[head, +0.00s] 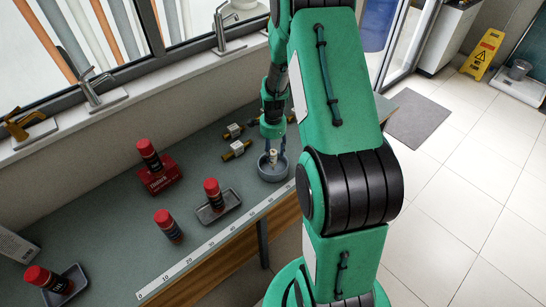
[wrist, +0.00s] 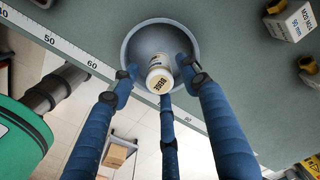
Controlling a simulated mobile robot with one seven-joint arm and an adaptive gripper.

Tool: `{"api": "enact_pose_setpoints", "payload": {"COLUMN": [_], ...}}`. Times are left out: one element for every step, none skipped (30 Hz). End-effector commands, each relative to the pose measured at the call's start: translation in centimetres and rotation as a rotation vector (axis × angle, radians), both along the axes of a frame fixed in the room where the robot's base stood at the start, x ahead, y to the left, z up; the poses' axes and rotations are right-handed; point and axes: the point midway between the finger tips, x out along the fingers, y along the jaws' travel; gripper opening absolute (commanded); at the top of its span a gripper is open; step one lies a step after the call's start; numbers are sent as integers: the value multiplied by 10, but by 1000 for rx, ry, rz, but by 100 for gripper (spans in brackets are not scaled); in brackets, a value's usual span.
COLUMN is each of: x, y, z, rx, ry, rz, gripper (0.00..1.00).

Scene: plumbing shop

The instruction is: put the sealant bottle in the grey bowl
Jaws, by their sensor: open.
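The small white sealant bottle (wrist: 160,74), with a cream label, stands in the grey bowl (wrist: 135,48) in the wrist view, leaning a little. In the head view the bottle (head: 273,155) shows inside the round bowl (head: 272,173) near the bench's front edge. My gripper (head: 273,148) is directly above the bowl, pointing down. In the wrist view its three blue fingers (wrist: 160,80) are spread around the bottle's top, with gaps visible between them and the bottle. The bottle's base is hidden.
Red-capped cans stand on a red box (head: 163,177), on a small grey tray (head: 222,207), on the bench (head: 170,232) and on a left tray (head: 66,288). Brass fittings (head: 235,149) lie left of the bowl. A ruler strip (head: 205,247) runs along the front edge.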

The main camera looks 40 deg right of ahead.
Motion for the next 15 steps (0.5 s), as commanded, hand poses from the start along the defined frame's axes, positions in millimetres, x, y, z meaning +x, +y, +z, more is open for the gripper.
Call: {"api": "enact_pose_setpoints", "payload": {"x": [0,1,1,0,0,1,0,0,0,0,0,0,0,0,0], "y": [0,0,0,0,0,0,0,0,0,0,0,0,0,0,0], "z": [10,15,22,27,32,39,43,47,52,56,59,63,65,67,70], "rx": [-1,-2,-2,-1,-1,-2,-1,0,0,0,0,0,0,0,0], "ry": [-2,-3,-3,-2,-2,-3,-2,-1,-1,-1,-1,0,0,0,0], "rz": [0,0,0,0,0,0,0,0,0,0,0,0,0,0,0], "gripper": [46,46,46,46,46,46,46,46,46,46,46,46,46,46,46]}}
